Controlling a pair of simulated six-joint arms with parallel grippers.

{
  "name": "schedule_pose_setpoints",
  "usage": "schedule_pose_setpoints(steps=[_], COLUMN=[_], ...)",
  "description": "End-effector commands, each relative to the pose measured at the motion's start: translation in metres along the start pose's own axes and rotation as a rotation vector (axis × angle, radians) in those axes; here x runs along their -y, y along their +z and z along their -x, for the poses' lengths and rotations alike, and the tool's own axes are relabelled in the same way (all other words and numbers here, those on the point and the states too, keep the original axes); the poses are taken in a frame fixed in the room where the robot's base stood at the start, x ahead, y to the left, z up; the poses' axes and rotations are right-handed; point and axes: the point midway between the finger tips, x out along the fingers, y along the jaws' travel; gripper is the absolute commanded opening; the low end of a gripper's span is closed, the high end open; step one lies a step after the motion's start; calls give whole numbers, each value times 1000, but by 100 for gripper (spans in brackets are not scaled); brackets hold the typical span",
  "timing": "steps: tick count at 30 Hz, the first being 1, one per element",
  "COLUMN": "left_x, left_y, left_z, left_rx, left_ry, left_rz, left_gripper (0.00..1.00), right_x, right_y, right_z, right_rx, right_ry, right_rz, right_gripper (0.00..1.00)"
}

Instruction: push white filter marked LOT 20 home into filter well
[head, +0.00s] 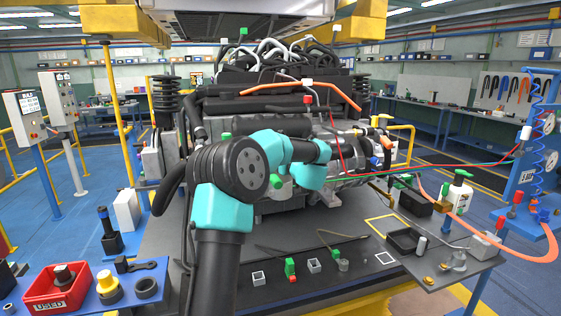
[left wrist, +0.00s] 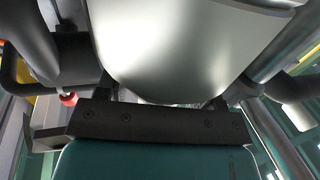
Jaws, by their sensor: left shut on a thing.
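A large smooth white rounded body, which appears to be the white filter (left wrist: 195,45), fills the upper middle of the left wrist view. No LOT 20 marking shows on the visible side. My left gripper (left wrist: 160,112) is shut on it. In the head view my left arm reaches up from the bottom into the front of the engine (head: 350,165). Its gripper and the filter are hidden there behind the arm's own links. I cannot make out the filter well in either view. My right gripper is not in view.
A dark bench top (head: 330,240) in front of the engine carries several small parts and a black tray (head: 403,241). A red USED bin (head: 60,290) stands on the blue surface at lower left. Red and green lines (head: 440,163) cross to the right. Engine pipes crowd the wrist.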

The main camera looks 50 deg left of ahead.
Motion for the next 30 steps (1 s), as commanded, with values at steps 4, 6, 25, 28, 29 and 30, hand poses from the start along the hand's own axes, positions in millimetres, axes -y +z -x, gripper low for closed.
schedule_pose_setpoints(steps=[4,6,25,28,29,30], left_x=[0,0,0,0,0,0], left_y=[-7,-10,-34,-36,-36,-37], left_z=[0,0,0,0,0,0], left_rx=[-1,-1,-1,-1,-1,-1], left_ry=[0,0,0,0,0,0], left_rz=[2,3,2,2,2,2], left_gripper=[36,36,36,36,36,36], right_x=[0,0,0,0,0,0], right_y=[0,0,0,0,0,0], right_z=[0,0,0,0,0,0], right_rx=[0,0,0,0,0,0], right_ry=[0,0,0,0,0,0], right_rz=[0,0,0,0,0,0], right_gripper=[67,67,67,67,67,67])
